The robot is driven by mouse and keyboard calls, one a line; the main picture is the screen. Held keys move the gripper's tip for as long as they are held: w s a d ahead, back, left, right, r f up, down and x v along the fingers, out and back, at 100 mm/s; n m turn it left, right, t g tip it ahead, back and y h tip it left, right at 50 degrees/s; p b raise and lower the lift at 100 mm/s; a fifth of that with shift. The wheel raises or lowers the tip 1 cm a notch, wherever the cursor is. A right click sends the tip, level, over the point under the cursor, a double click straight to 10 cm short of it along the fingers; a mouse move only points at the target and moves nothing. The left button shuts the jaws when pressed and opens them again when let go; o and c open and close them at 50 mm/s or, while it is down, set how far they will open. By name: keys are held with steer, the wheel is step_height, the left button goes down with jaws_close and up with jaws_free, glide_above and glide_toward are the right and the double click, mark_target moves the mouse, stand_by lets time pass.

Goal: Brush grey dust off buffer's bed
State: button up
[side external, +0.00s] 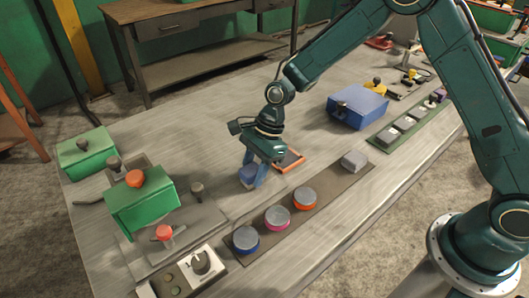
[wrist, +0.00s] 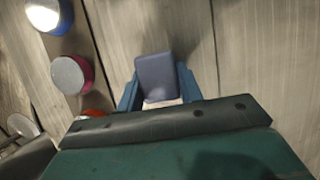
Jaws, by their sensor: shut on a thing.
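My gripper (side external: 254,178) is shut on a blue-grey block (wrist: 156,77), held between its two blue fingers just above or on the table; I cannot tell whether it touches. The block also shows in the side external view (side external: 248,173), partly covered by the fingers. A green machine (side external: 142,205) with an orange knob stands on a grey base plate (side external: 204,222) at the left; it may be the buffer with its bed. I cannot make out grey dust on it. My gripper is to the right of this machine, apart from it.
Round tins with blue (side external: 246,240), pink (side external: 277,218) and orange (side external: 304,198) bands stand on a dark strip with a grey block (side external: 354,160). A blue box (side external: 357,107) stands farther right.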

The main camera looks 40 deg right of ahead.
mark_target(229, 196)
steer(key=shift+a, duration=3.1)
steer(key=shift+d, duration=4.7)
step_height(229, 196, up, 8)
steer(key=shift+d+r, duration=0.1)
steer(key=shift+r, duration=0.1)
